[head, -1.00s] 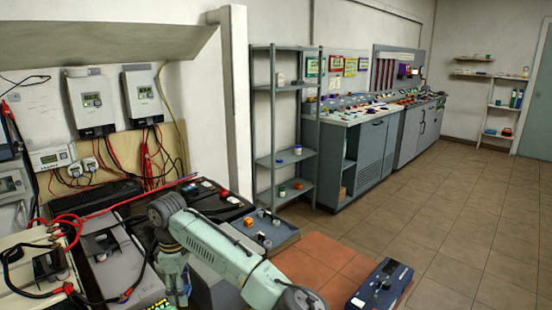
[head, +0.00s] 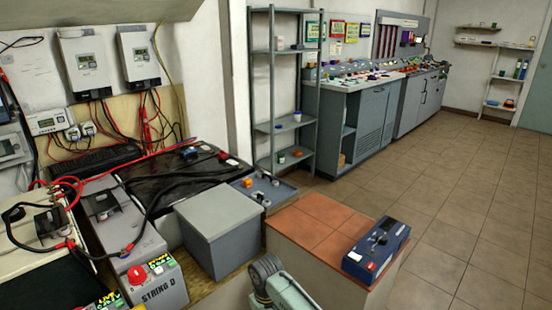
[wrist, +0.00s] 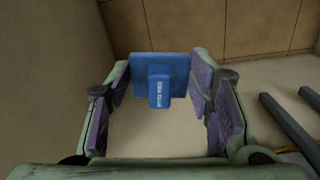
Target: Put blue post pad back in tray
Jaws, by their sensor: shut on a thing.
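The blue post pad (wrist: 160,75) shows in the wrist view as a flat blue plate with a raised block that carries small white lettering. My gripper (wrist: 164,88) is shut on it, with the purple-lined fingers at its left and right sides. The head view does not show the pad or my fingers. A shallow grey-blue tray (head: 284,193) with an orange piece and several small round pieces sits right of the black battery in the head view.
A grey box (head: 218,226) stands just in front of the tray. A blue instrument (head: 377,250) lies on the tiled orange-brown top (head: 312,215) at right. Cables and a battery with a red knob (head: 137,274) are at left. The right floor is clear.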

